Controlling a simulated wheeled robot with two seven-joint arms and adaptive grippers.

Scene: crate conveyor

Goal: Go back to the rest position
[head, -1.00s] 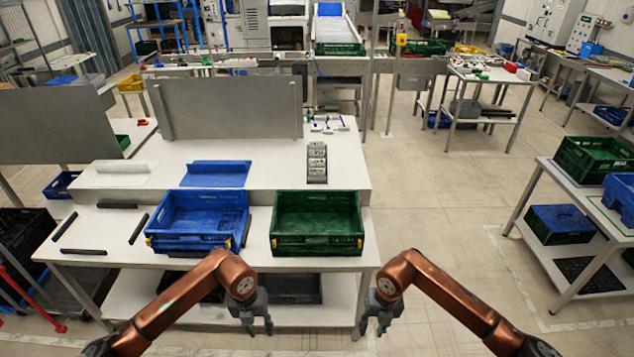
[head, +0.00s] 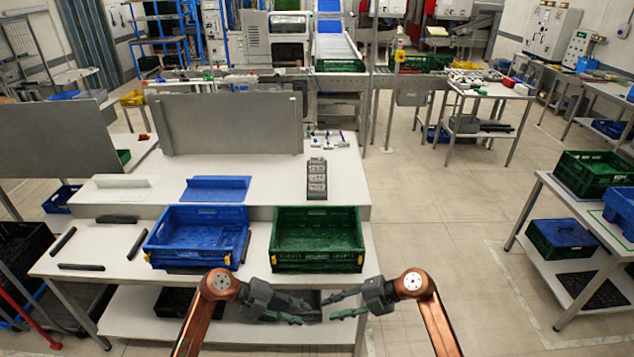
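My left gripper (head: 312,311) is in front of the table's front edge, below the green crate, with its fingers pointing right. Its two fingers are spread apart with nothing between them. My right gripper (head: 336,306) faces it from the right, fingers pointing left, also spread and empty. The fingertips of the two grippers are close to each other. Neither gripper touches a crate.
A blue crate (head: 155,253) and a green crate (head: 317,264) stand side by side on the white table (head: 90,240); both look empty. Black bars (head: 137,245) lie at its left. A shelf rack (head: 545,190) stands at right. Open floor (head: 440,220) lies between.

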